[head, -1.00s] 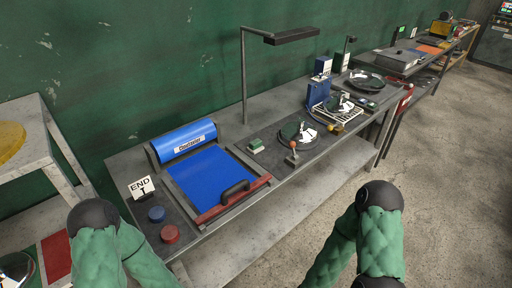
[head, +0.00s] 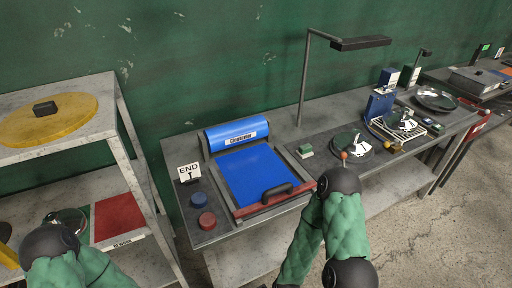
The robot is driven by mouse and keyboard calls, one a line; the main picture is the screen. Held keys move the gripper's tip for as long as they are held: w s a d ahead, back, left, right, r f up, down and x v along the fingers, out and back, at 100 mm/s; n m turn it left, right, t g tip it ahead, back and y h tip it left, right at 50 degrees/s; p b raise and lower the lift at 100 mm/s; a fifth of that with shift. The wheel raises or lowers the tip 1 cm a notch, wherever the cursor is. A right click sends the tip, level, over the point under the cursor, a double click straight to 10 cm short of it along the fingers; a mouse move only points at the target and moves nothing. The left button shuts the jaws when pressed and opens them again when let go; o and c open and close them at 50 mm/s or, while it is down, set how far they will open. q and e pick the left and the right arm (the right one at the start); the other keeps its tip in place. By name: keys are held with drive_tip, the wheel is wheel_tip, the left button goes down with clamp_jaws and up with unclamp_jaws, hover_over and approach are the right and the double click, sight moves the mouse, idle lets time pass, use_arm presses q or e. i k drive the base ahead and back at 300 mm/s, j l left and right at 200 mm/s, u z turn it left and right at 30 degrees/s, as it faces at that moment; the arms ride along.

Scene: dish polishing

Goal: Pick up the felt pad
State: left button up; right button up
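A small green block with a pale lower layer (head: 305,151) lies on the grey workbench, right of the blue panel; it may be the felt pad, but I cannot be sure at this size. Parts of my two arms, green-sleeved with black joints, show at the bottom left and bottom centre right. My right arm's joint stands in front of the bench edge, below and right of the green block in the picture.
A blue machine (head: 237,134) with a red-fronted blue panel (head: 257,174) sits on the bench (head: 335,138). A red button (head: 207,220) and blue button (head: 199,200) are beside it. A round dark plate (head: 368,150) lies to the right. A shelf with a yellow disc (head: 75,118) stands left.

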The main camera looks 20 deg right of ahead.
sight(305, 151)
drive_tip(key=l+u, duration=0.9)
drive_tip(key=l, duration=0.15)
drive_tip(key=k+l+u, duration=0.15)
drive_tip(key=l+u, duration=0.35)
drive_tip(key=k+l+u, duration=0.2)
drive_tip(key=l+u, duration=0.25)
